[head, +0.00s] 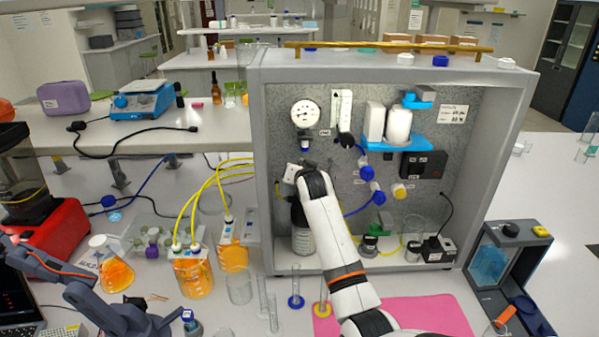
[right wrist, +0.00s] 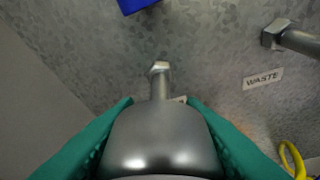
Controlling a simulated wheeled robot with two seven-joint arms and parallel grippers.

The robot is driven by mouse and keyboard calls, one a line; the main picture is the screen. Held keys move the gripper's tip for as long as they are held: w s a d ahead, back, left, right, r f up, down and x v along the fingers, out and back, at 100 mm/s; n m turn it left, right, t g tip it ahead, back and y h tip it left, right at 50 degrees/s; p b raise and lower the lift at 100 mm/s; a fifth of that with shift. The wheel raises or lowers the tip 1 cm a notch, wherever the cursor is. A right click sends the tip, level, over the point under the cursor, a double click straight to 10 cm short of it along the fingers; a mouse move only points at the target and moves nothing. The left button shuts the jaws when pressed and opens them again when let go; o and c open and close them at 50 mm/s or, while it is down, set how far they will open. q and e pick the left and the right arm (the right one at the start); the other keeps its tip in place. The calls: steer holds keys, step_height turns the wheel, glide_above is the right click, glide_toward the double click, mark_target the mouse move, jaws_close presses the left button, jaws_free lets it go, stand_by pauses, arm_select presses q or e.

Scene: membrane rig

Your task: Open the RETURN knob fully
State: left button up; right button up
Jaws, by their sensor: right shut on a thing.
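A smooth silver metal knob (right wrist: 160,140) fills the lower middle of the right wrist view, with a short stem and hex fitting (right wrist: 159,70) on the panel beyond it. The teal fingers of my right gripper (right wrist: 160,104) are shut on this knob, one on each side. A small label behind it is mostly covered, so I cannot read it as RETURN. In the head view my white right arm (head: 333,225) reaches the left part of the panel (head: 290,150); its wrist hides the knob and gripper. My left gripper is not in view.
A second hex fitting (right wrist: 273,36) and a WASTE label (right wrist: 263,79) are right of the held knob. A blue part (right wrist: 137,4) is above it. A pink mat (head: 430,313) lies in front.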

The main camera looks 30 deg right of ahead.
steer(key=shift+d+r+n+g+h, duration=0.15)
steer(key=shift+r+n+g+h, duration=0.15)
steer(key=shift+n+h, duration=0.35)
steer(key=shift+n, duration=0.25)
steer(key=o, duration=0.9)
steer(key=shift+o, duration=0.5)
steer(key=shift+f, duration=0.25)
steer(key=shift+s+a+r, duration=0.15)
steer(key=shift+s+a, duration=0.15)
steer(key=shift+s, duration=0.1)
steer(key=b+v, duration=0.3)
steer(key=v, duration=0.8)
steer(key=shift+d+r+b, duration=0.2)
steer(key=shift+r+b, duration=0.05)
steer(key=shift+b, duration=0.1)
